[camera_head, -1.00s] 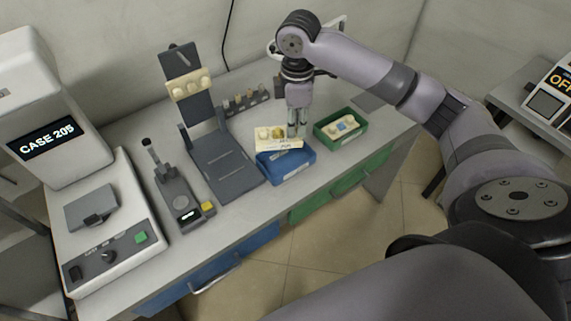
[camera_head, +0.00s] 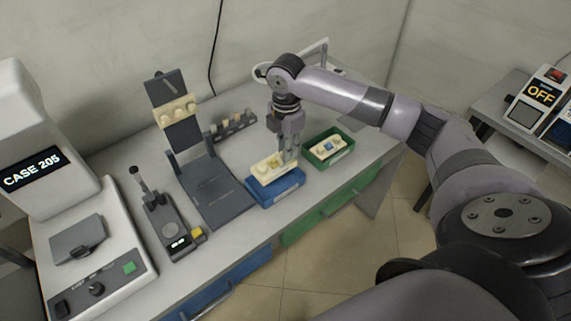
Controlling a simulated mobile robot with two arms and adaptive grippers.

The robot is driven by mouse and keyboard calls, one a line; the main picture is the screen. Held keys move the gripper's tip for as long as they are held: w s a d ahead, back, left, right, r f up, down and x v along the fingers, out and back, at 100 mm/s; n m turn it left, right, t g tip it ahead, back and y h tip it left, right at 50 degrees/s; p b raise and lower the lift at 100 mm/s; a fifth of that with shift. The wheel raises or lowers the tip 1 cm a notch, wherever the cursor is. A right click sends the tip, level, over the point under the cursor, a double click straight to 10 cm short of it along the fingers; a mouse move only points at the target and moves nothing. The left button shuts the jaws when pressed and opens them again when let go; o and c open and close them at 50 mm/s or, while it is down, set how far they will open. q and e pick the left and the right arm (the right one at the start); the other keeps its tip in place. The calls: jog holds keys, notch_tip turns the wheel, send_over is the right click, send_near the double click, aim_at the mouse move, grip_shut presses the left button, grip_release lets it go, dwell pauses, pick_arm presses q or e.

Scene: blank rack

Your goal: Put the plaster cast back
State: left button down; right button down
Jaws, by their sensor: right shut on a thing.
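A cream plaster cast (camera_head: 265,172) with a gold-coloured part on top is at the blue tray (camera_head: 277,192). My right gripper (camera_head: 286,158) comes down from above at the cast's right end and is shut on it. The cast is over the tray; I cannot tell whether it rests on it. A second cream cast (camera_head: 327,147) with a blue part lies in the green tray (camera_head: 311,156), just right of my gripper. My left gripper is not in view.
A dark stand (camera_head: 208,190) holding a cream piece (camera_head: 177,113) is left of the blue tray. A small gauge device (camera_head: 172,228) and a white machine reading CASE 205 (camera_head: 95,235) stand further left. A dark rack of small pieces (camera_head: 233,127) is behind.

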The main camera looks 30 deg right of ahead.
jog(key=shift+f, duration=3.6)
jog(key=shift+f, duration=0.1)
jog(key=c, duration=1.5)
grip_release()
notch_tip(320, 180, up, 12)
jog(key=shift+r, duration=0.1)
